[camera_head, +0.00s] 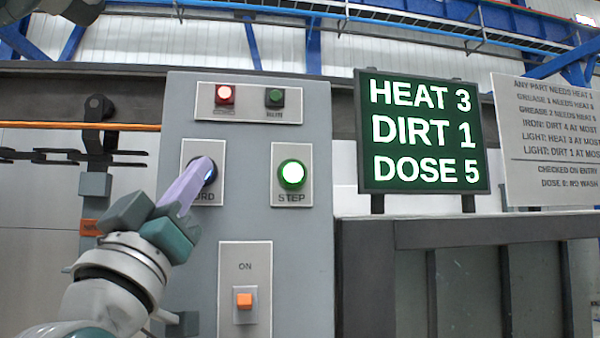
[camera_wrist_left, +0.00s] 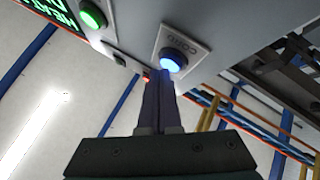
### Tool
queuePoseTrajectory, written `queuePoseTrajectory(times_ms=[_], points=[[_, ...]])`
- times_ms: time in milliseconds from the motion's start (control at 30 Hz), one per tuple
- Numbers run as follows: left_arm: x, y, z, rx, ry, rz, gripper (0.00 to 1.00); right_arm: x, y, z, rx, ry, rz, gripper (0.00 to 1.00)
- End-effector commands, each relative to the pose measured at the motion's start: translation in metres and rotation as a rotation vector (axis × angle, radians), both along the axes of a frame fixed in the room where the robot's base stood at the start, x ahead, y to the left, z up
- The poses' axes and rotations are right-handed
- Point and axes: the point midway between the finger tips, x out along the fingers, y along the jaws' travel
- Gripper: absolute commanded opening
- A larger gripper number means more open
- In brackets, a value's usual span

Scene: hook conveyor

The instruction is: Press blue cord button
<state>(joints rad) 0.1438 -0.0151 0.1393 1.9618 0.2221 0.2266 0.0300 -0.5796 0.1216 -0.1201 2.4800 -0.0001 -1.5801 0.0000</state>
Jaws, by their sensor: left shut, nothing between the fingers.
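The blue cord button (camera_head: 211,174) is on a light plate labelled CORD on the grey control panel, left of the STEP button. In the head view its left part is hidden behind my left gripper. In the left wrist view the fingertips (camera_wrist_left: 159,84) end at the button's lower edge. I cannot tell whether they touch it. My right gripper is not in view.
The green lit STEP button (camera_head: 292,174) is right of the cord plate. An orange switch (camera_head: 244,300) marked ON is below. A red lamp (camera_head: 225,94) and a dark green one (camera_head: 275,97) are above. A screen (camera_head: 424,132) reads HEAT 3, DIRT 1, DOSE 5.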

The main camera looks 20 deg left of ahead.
Motion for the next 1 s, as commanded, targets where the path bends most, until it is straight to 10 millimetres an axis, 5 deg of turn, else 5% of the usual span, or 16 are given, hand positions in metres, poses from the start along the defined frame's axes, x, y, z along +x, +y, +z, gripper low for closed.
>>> queuePoseTrajectory(times_ms=[1000], points=[[0.0073,0.0045,-0.0002,0.000,0.001,0.000,0.00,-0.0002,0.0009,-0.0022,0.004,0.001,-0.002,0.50]])
